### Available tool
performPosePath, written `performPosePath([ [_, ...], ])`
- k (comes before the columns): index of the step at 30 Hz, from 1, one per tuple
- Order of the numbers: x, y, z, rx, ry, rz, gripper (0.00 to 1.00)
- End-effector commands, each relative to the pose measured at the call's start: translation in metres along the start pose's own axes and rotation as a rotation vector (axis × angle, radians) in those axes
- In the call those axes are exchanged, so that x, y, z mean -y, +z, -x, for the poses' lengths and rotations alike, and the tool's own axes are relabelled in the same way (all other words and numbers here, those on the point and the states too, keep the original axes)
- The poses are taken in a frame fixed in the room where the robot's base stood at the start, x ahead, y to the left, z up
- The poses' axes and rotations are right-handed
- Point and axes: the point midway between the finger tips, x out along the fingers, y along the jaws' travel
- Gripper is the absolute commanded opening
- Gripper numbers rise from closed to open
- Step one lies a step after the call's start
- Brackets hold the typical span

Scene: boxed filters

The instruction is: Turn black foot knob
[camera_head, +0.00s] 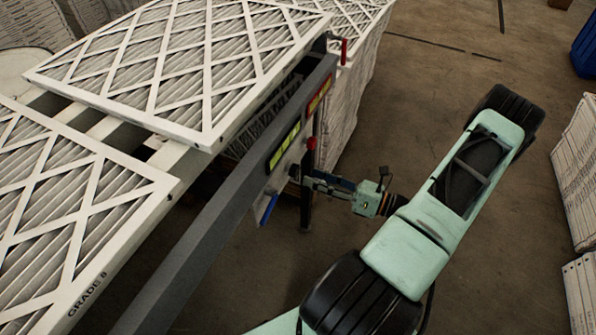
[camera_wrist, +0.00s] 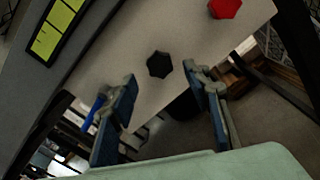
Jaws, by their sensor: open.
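The black foot knob (camera_wrist: 159,64) is a dark, many-sided knob on a pale panel (camera_wrist: 190,50) in the wrist view. It lies just beyond my open fingertips and between their lines, and nothing grips it. In the head view the tip of my gripper (camera_head: 300,175) is close to the panel below the grey rail and hides most of the knob. My gripper (camera_wrist: 163,92) has its two blue-grey fingers apart in the wrist view, with nothing between them.
A red knob (camera_wrist: 225,8) sits up and right of the black one. A blue lever (camera_head: 268,208) hangs below the panel. A grey rail (camera_head: 215,215) with yellow labels runs alongside boxed filters (camera_head: 190,65). Open floor (camera_head: 440,95) lies right of the conveyor.

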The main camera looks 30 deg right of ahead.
Motion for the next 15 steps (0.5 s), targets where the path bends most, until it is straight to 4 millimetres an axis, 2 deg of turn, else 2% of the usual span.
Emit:
performPosePath([
  [1, -0.001, 0.000, -0.011, -0.001, 0.003, -0.001, 0.45],
  [6, -0.001, -0.001, -0.039, -0.002, 0.003, -0.001, 0.45],
  [10, -0.001, -0.001, -0.052, -0.002, 0.002, 0.000, 0.45],
  [15, 0.000, -0.001, -0.058, -0.002, 0.000, 0.001, 0.45],
])
